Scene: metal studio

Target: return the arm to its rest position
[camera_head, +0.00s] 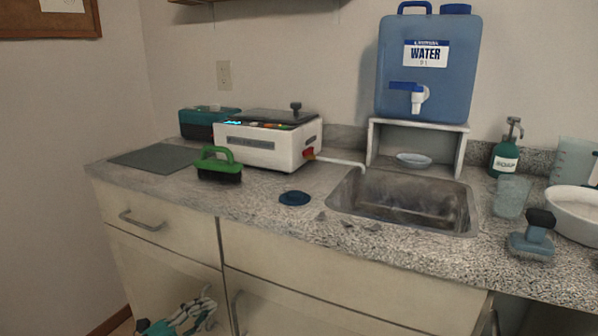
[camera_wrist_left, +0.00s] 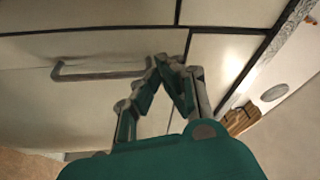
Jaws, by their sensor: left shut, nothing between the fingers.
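My left gripper (camera_head: 205,300) shows at the bottom left of the head view, low in front of the cabinet doors and below the countertop. In the left wrist view its teal and grey fingers (camera_wrist_left: 168,62) come together at the tips, shut with nothing between them. Behind them in that view are the cabinet fronts and a bar handle (camera_wrist_left: 100,69). I cannot tell the exact gap between the fingers and the cabinet. My right gripper is not in view.
The granite countertop (camera_head: 265,208) holds a green-handled brush (camera_head: 218,165), a white box machine (camera_head: 268,142), a sink (camera_head: 405,200) and a blue water container (camera_head: 427,70). A drawer handle (camera_head: 141,221) sticks out from the cabinet front above my left gripper.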

